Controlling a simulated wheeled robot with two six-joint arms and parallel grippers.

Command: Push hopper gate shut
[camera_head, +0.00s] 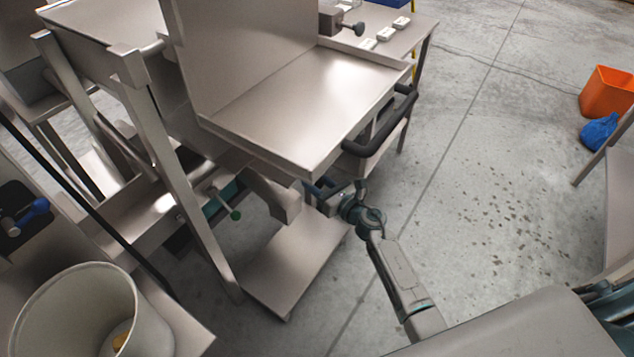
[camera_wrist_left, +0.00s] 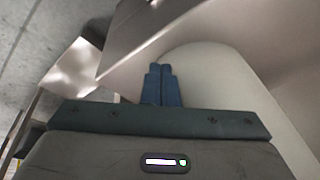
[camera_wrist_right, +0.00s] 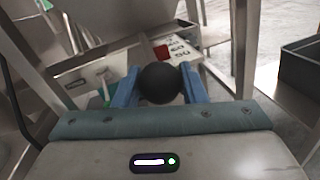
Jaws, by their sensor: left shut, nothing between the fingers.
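The steel weigher frame (camera_head: 160,140) stands at left and centre in the head view. Under its sloping tray (camera_head: 300,110) is a grey chute-like part (camera_head: 278,198). I cannot tell which part is the hopper gate. My right gripper's fingers (camera_wrist_right: 160,75) close on a black ball (camera_wrist_right: 160,83).
A black bar handle (camera_head: 385,125) juts from the tray's right side. A pale bucket (camera_head: 75,310) stands at bottom left. The middle floor is clear.

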